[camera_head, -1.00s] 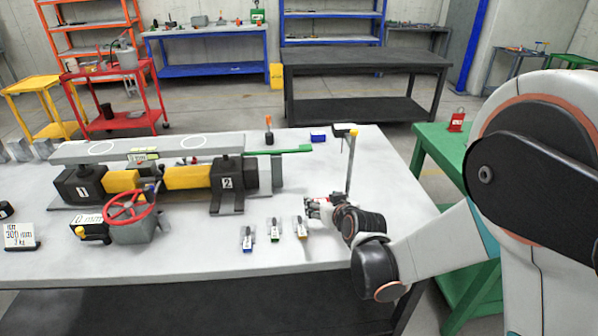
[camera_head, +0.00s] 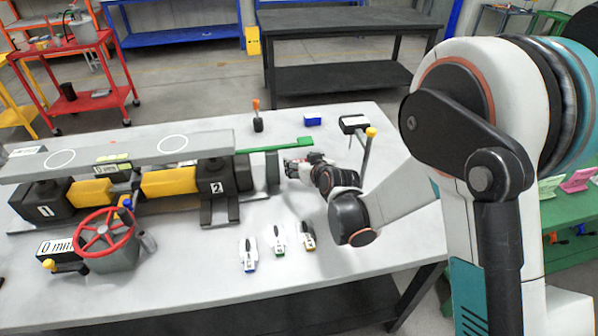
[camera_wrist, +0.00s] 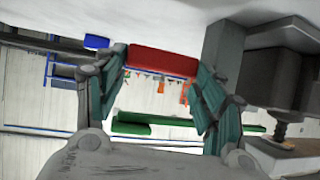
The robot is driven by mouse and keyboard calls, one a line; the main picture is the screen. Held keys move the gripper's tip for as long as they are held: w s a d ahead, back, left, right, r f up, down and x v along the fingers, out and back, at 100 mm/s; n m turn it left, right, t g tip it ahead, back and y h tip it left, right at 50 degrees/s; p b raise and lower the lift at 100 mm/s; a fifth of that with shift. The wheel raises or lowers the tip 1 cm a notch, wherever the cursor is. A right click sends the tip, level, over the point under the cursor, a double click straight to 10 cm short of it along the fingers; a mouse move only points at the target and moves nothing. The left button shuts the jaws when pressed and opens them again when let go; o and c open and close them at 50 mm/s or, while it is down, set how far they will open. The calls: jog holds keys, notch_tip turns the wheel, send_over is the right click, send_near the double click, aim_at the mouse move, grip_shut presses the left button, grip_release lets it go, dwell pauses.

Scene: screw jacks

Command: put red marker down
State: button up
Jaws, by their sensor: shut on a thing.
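My gripper (camera_wrist: 163,75) is shut on the red marker (camera_wrist: 163,62), a short red block held crosswise between the fingertips in the wrist view. The red marker cannot be made out in the head view. Whether it touches the table is unclear. The green bar (camera_head: 275,147) lies behind my gripper; it also shows in the wrist view (camera_wrist: 160,126).
Number 2 jack (camera_head: 217,187) stands left of my gripper, with a red handwheel (camera_head: 103,229) further left. Several small items, including a blue-ended one (camera_head: 249,266), lie in front. A blue block (camera_head: 312,119) and a yellow-knobbed post (camera_head: 365,150) stand behind and right.

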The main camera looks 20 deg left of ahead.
aim_at(302, 186)
jog(key=shift+s+d+f, duration=0.2)
jog(key=shift+f, duration=0.3)
notch_tip(302, 186, down, 5)
jog(key=b, duration=0.3)
jog(key=shift+r, duration=0.2)
jog(key=shift+f, duration=0.1)
jog(key=o, duration=1.1)
